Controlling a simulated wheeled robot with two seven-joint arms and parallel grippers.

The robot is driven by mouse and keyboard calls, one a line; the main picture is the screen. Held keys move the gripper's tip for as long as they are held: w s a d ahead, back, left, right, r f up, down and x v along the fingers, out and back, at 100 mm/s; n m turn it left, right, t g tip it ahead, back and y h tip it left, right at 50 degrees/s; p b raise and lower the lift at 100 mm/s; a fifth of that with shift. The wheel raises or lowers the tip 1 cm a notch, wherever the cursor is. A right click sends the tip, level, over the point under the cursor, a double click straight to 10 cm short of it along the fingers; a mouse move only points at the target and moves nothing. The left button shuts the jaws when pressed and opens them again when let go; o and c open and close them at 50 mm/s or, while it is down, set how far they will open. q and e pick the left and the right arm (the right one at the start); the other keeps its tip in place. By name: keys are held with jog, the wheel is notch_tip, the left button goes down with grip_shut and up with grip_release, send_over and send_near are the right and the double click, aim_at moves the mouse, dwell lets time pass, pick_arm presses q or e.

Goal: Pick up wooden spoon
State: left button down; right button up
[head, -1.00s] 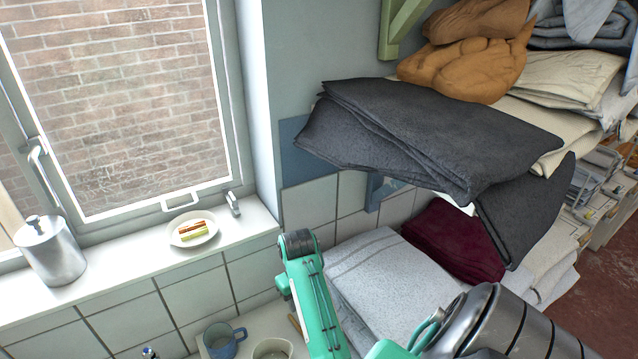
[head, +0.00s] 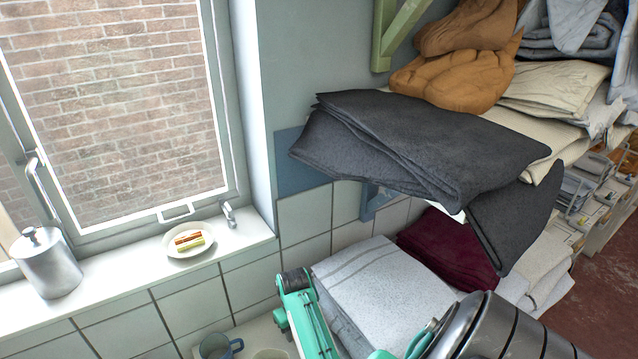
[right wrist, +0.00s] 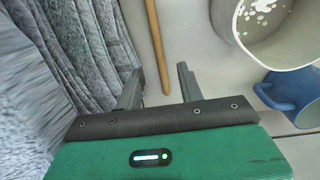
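A wooden spoon (right wrist: 155,40) shows in the right wrist view as a thin brown handle lying on a pale surface. Its near end lies between the fingers of my right gripper (right wrist: 158,75) in the picture, and its far part runs out of the top edge. The gripper's two dark fingers are spread apart and are not closed on the handle. I cannot tell how far above it they are. In the head view my green right arm (head: 309,322) reaches down beside the folded towels, and the spoon is not visible there. My left gripper is in neither current view.
A cream pot (right wrist: 280,40) and a blue mug (right wrist: 295,92) stand right of the spoon; the mug also shows in the head view (head: 216,346). Folded grey cloth (right wrist: 60,45) stands close on the left. Dark folded blankets (head: 425,145) overhang above.

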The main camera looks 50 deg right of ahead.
jog(key=shift+w+f+p, duration=0.15)
jog(key=shift+f+p, duration=0.4)
jog(key=shift+f, duration=1.25)
grip_shut()
jog(key=shift+r, duration=0.1)
